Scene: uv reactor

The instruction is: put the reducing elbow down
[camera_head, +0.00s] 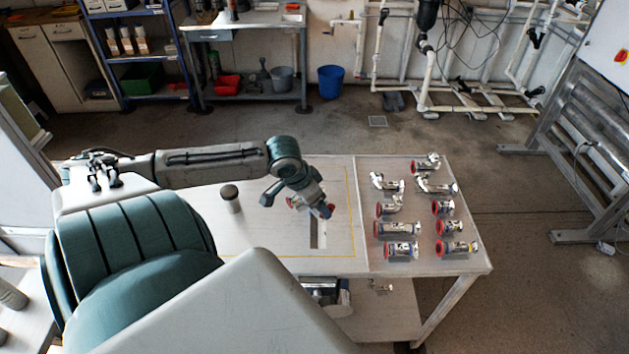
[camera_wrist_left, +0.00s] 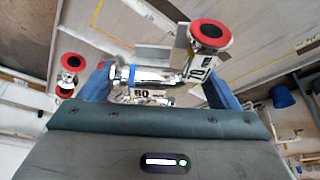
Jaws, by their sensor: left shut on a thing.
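My left gripper (camera_head: 318,205) is above the workbench (camera_head: 260,240), shut on the reducing elbow (camera_head: 308,194). In the left wrist view, the gripper (camera_wrist_left: 160,85) has its blue fingers on either side of the elbow (camera_wrist_left: 152,74). The elbow is shiny metal with a blue band, a number label and a red-capped end (camera_wrist_left: 209,34) turned up. The gripper hides part of it in the head view. I cannot tell if it touches the bench. A grey slotted plate (camera_head: 318,238) lies just below the gripper. My right gripper is not in view.
Several metal fittings with red caps (camera_head: 397,229) stand in rows on the bench's right section (camera_head: 375,170). A grey cylinder with a dark top (camera_head: 230,198) stands left of the gripper. A yellow line (camera_head: 352,200) marks the bench area. Some bench around the gripper is bare.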

